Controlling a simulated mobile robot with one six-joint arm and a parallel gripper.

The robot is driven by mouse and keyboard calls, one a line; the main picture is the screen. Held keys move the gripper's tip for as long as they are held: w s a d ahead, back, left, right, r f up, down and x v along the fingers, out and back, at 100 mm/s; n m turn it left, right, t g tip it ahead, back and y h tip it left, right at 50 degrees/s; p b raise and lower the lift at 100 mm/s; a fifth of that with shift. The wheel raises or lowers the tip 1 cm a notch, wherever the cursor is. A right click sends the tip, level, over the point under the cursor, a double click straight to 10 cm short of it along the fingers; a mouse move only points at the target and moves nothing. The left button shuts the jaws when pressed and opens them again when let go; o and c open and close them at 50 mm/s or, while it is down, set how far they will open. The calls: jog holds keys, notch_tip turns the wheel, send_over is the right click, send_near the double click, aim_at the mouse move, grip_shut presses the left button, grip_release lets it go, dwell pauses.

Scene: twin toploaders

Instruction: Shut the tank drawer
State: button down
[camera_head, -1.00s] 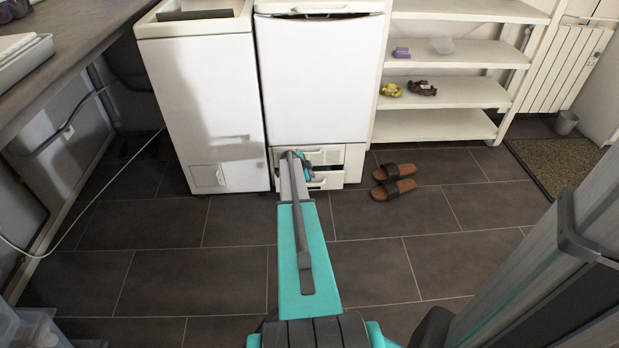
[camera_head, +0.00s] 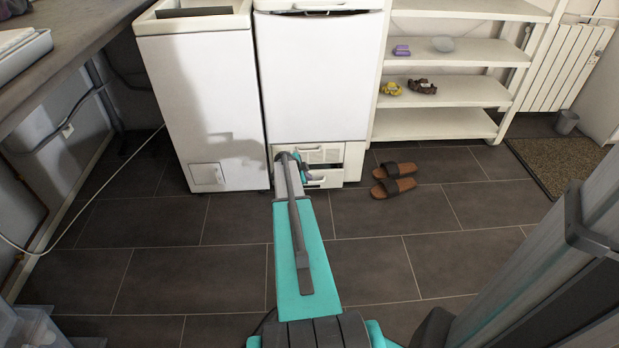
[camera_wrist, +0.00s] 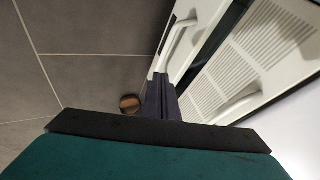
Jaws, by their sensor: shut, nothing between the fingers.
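The tank drawer (camera_head: 330,179) is a low white front with a handle at the foot of the right-hand white machine (camera_head: 318,85). The wrist view shows its front and pale bar handle (camera_wrist: 180,40). A dark gap separates this front from the vented panel (camera_wrist: 262,55), so the drawer stands partly out. My gripper (camera_head: 305,171) is at the drawer's left part, partly hidden by my arm. In the wrist view my dark fingers (camera_wrist: 161,84) are together and empty, close beside the drawer front near the handle's lower end. I cannot tell whether they touch it.
A second white machine (camera_head: 205,100) stands to the left. A pair of brown sandals (camera_head: 394,180) lies on the tiles to the drawer's right. White shelves (camera_head: 440,122) stand behind them. The dark tiled floor (camera_head: 200,265) in front is largely clear.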

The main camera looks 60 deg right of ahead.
jog(key=p+v, duration=0.1)
jog(key=v, duration=0.4)
jog(key=shift+a+r, duration=0.25)
jog(key=shift+r, duration=0.05)
